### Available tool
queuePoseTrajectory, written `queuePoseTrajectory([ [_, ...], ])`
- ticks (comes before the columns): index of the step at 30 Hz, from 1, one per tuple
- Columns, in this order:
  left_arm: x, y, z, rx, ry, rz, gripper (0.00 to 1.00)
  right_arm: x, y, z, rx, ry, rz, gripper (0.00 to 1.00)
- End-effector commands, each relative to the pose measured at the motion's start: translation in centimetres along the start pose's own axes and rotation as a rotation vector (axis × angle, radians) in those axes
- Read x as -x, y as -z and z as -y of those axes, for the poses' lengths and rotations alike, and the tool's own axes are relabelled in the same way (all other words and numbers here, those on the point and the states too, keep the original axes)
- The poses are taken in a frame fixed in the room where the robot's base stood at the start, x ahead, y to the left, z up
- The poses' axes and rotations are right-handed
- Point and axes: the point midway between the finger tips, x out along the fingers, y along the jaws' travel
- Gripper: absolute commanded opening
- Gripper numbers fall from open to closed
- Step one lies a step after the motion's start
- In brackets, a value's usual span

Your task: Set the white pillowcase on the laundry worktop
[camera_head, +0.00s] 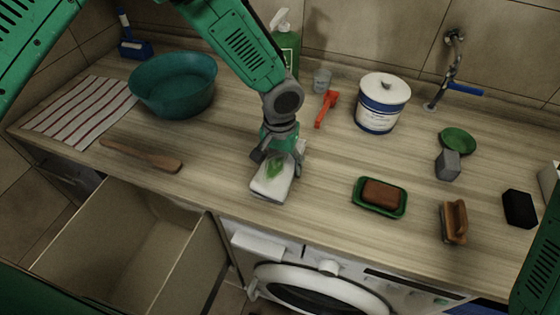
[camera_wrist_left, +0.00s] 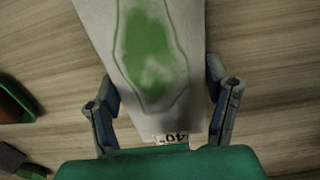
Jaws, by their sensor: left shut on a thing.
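The white pillowcase (camera_head: 270,188) is a small folded white bundle with a green leaf-like print, at the front middle of the laundry worktop (camera_head: 320,170). My left gripper (camera_head: 279,157) is shut on it from above. In the left wrist view the pillowcase (camera_wrist_left: 150,60) lies between the two fingers (camera_wrist_left: 162,105), with a "40°" label at its near edge. The wooden worktop shows behind it. I cannot tell whether the pillowcase touches the worktop or hangs just above it. The right gripper is not in view; only a green part of my body shows at the right edge.
A green soap dish (camera_head: 379,210) with brown soap stands to the right, near a brush (camera_head: 454,222). A teal basin (camera_head: 173,86), striped cloth (camera_head: 80,112) and wooden paddle (camera_head: 141,155) are left. An open drawer (camera_head: 120,240) and a washing machine (camera_head: 320,285) are below the front edge.

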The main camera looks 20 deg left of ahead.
Motion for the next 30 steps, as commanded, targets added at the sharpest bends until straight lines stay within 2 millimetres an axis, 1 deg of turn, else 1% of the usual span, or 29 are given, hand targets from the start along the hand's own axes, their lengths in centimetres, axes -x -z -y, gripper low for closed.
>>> queuePoseTrajectory([
  [1, -0.4, 0.1, -0.3, -0.001, 0.0, -0.001, 0.33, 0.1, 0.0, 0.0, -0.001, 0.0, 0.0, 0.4],
  [4, -0.5, 0.1, -0.4, -0.001, 0.002, -0.003, 0.33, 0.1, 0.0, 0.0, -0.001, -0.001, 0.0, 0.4],
  [10, -0.7, 0.1, 0.0, -0.001, -0.002, -0.002, 0.33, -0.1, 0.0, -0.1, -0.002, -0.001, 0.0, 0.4],
  [11, -0.7, 0.1, 0.1, -0.001, -0.002, -0.001, 0.77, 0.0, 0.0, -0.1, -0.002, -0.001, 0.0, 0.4],
  [12, -0.7, 0.1, 0.1, -0.001, -0.003, -0.001, 0.91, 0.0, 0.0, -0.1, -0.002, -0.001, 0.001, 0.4],
  [18, -0.7, 0.1, 0.5, 0.0, -0.006, -0.001, 0.91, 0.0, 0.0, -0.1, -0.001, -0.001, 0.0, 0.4],
  [23, -0.2, 0.1, 0.2, -0.001, -0.004, -0.002, 0.91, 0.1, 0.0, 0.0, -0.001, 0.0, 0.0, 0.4],
  [26, 1.0, 0.2, 0.1, -0.001, -0.001, -0.004, 0.91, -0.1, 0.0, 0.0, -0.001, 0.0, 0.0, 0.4],
  [29, 3.0, 0.2, -0.1, -0.001, 0.0, -0.006, 0.91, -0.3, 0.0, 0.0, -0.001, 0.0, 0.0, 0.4],
  [30, 3.9, 0.2, -0.2, 0.0, 0.002, -0.006, 0.91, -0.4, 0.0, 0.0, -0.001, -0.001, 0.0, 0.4],
])
